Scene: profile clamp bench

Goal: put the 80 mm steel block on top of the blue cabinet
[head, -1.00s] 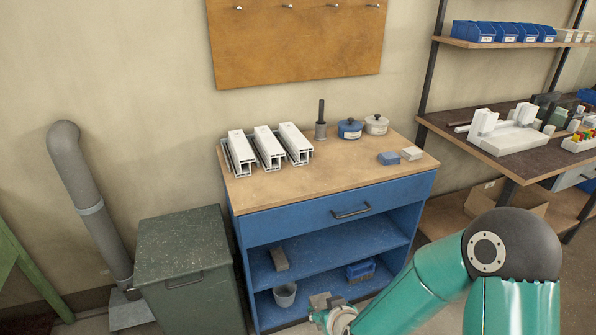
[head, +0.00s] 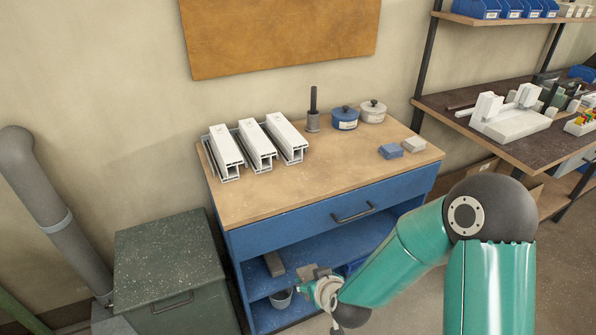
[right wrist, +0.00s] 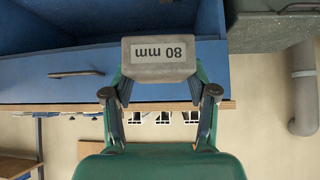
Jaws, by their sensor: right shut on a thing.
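My right gripper (head: 309,283) is in front of the open shelves of the blue cabinet (head: 292,227), below its drawer and below the wooden top (head: 300,185). It is shut on the grey steel block, which shows in the right wrist view (right wrist: 160,72) with an upside-down "80 mm" label, between the two fingers (right wrist: 160,88). In the head view the block (head: 313,271) is small and partly merges with the gripper. My left gripper is in neither current view.
The front middle of the top is clear. A green bin (head: 168,262) stands left.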

